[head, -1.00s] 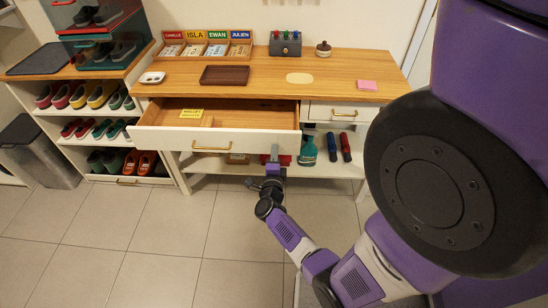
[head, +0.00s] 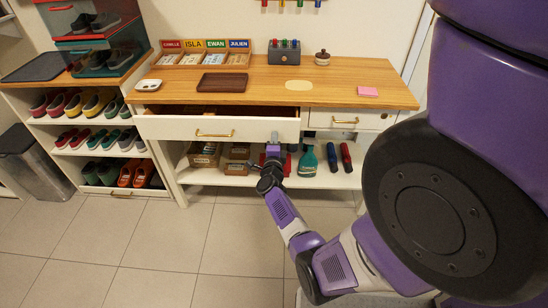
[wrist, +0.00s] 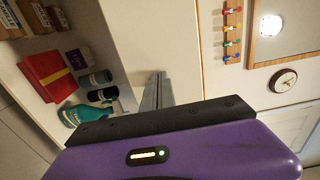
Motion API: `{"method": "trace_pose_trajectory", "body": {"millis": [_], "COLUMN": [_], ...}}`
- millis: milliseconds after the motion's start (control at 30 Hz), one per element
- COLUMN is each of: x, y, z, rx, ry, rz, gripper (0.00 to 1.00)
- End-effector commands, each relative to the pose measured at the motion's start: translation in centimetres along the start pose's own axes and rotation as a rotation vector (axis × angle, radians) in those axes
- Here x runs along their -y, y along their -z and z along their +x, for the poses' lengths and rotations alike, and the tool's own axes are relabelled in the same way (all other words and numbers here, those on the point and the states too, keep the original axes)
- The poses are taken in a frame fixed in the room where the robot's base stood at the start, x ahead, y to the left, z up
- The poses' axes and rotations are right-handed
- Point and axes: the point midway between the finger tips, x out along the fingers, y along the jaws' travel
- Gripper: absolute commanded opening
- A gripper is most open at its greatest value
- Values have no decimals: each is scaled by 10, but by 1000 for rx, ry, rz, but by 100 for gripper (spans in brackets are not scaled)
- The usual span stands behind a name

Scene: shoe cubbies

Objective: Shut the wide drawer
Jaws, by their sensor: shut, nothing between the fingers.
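The wide drawer (head: 222,129) has a white front with a brass handle and sits under the wooden top at the left. It is partly open, with a narrow dark gap showing above its front. My gripper (head: 273,143) is shut and empty at the lower right part of the drawer front, right of the handle. Its closed fingers also show in the wrist view (wrist: 158,90), against a white panel. I cannot tell for sure whether the fingertips touch the front.
A narrow drawer (head: 345,119) to the right looks shut. The shelf below holds boxes (head: 205,155), a teal bottle (head: 308,161) and dark rolled items (head: 346,157). A shoe rack (head: 75,132) stands at the left. The tiled floor (head: 150,250) in front is clear.

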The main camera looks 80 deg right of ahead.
Motion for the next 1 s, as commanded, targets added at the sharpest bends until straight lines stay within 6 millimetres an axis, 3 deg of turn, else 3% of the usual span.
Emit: {"method": "trace_pose_trajectory", "body": {"millis": [33, 200, 433, 700, 1000], "x": [-6, -6, -4, -1, 2], "y": [0, 0, 0, 0, 1], "z": [15, 55, 93, 112, 115], "rx": [-2, -2, -1, 0, 0], "ry": [4, 3, 2, 0, 0], "rz": [4, 3, 2, 0, 0], "gripper": [0, 0, 0, 0, 0]}}
